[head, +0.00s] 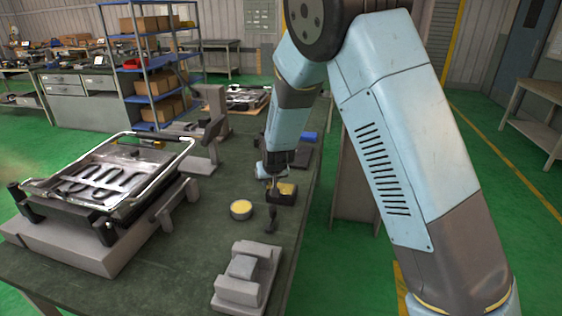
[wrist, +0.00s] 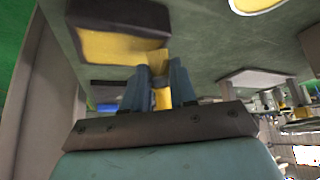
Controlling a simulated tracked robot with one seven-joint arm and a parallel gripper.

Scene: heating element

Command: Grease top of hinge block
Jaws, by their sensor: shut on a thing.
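My gripper (head: 268,176) is over the bench, beside a small dark box with a yellow face (head: 287,189). In the wrist view my gripper (wrist: 160,82) is shut on a narrow yellow piece (wrist: 162,97). The dark box with yellow (wrist: 112,44) lies just beyond the fingertips there; I cannot tell if the held piece touches it. A round tin with pale yellow contents (head: 241,208) stands left of the box. A stepped grey block (head: 247,277) stands at the bench's near end; I cannot tell whether it is the hinge block.
A metal frame with a heating element (head: 100,187) lies on a grey fixture at the left. A small dark upright thing (head: 271,220) stands near the tin. Something blue (head: 310,136) lies farther back. The green bench top (head: 180,262) is clear between fixture and grey block.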

